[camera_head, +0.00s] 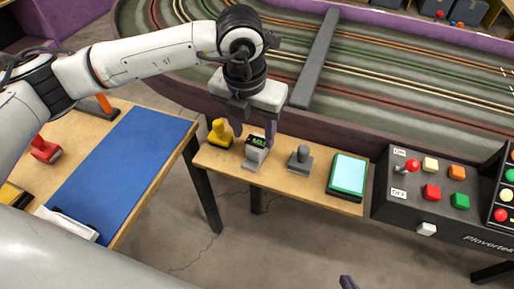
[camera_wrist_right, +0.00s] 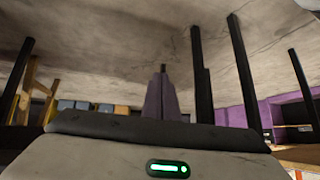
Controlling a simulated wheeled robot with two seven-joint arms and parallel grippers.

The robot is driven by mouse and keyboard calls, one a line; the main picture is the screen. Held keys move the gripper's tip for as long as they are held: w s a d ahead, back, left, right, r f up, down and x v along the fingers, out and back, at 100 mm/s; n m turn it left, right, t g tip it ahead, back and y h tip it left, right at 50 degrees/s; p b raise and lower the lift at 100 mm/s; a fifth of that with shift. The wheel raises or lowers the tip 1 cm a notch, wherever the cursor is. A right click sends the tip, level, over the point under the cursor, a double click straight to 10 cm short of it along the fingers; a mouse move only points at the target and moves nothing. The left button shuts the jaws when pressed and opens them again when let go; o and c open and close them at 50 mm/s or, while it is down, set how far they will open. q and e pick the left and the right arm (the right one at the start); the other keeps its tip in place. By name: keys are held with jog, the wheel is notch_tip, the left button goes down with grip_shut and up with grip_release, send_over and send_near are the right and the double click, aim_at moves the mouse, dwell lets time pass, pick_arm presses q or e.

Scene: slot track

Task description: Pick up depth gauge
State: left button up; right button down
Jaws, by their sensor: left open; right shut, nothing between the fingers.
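The depth gauge (camera_head: 256,154), a small grey device with a dark green-lit display, stands on the narrow wooden shelf. My left gripper (camera_head: 254,134) is over it, pointing down, with its purple fingers open on either side of the gauge's top. I cannot tell whether the fingers touch it. My right gripper (camera_wrist_right: 162,98) is shut and empty in the right wrist view. Its tip also shows at the bottom edge of the head view (camera_head: 348,283), well away from the shelf.
On the shelf (camera_head: 213,160) are a yellow object (camera_head: 220,133), a grey knobbed block (camera_head: 300,158) and a teal-screened tablet (camera_head: 348,175). A button console (camera_head: 430,190) stands right. The slot track (camera_head: 400,80) lies behind. A table with a blue mat (camera_head: 125,170) is left.

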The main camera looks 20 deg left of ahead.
aim_at(256, 142)
pick_arm(q)
jog(key=f, duration=0.3)
jog(key=w+f, duration=0.1)
jog(key=f, duration=0.1)
jog(key=shift+d, duration=0.25)
jog(key=shift+r, duration=0.1)
jog(key=c, duration=1.2)
